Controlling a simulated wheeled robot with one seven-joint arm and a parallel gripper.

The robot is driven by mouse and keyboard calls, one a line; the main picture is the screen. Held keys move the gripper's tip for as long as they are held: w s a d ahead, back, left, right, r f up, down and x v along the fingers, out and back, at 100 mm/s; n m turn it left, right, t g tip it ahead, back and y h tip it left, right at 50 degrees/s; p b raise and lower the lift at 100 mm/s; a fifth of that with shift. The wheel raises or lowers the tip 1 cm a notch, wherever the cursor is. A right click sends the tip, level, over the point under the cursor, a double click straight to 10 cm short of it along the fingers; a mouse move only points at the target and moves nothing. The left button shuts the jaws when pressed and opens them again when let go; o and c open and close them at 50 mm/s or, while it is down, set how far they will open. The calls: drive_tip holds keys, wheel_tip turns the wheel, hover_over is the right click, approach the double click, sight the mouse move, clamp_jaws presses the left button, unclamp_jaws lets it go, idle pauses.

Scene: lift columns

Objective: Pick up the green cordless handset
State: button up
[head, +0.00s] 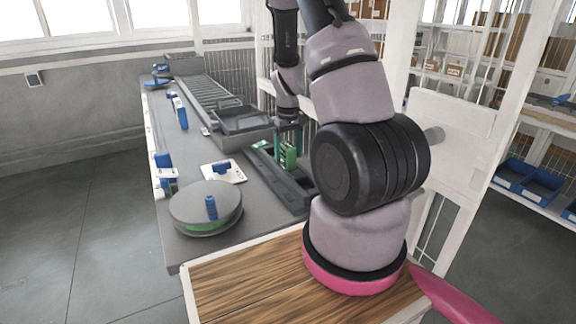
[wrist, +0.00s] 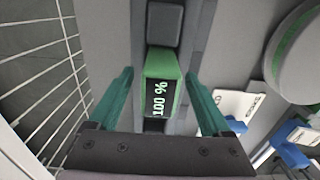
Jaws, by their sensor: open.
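The green cordless handset (wrist: 160,82) stands in a dark tray (head: 299,192) on the grey bench. In the wrist view its dark screen shows the text "100 %". In the head view the handset (head: 288,156) is partly hidden by my gripper. My gripper (wrist: 160,88) is open, its two teal fingers apart on either side of the handset in the wrist view. It also shows just above the handset in the head view (head: 289,140).
A round grey turntable (head: 195,212) with a blue piece stands at the bench's front. A white card (head: 223,171) lies behind it. A roller conveyor with a dark tray (head: 240,121) is farther back. A wire fence (wrist: 40,75) runs close beside the bench.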

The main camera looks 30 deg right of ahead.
drive_tip(key=shift+f, duration=0.75)
clamp_jaws()
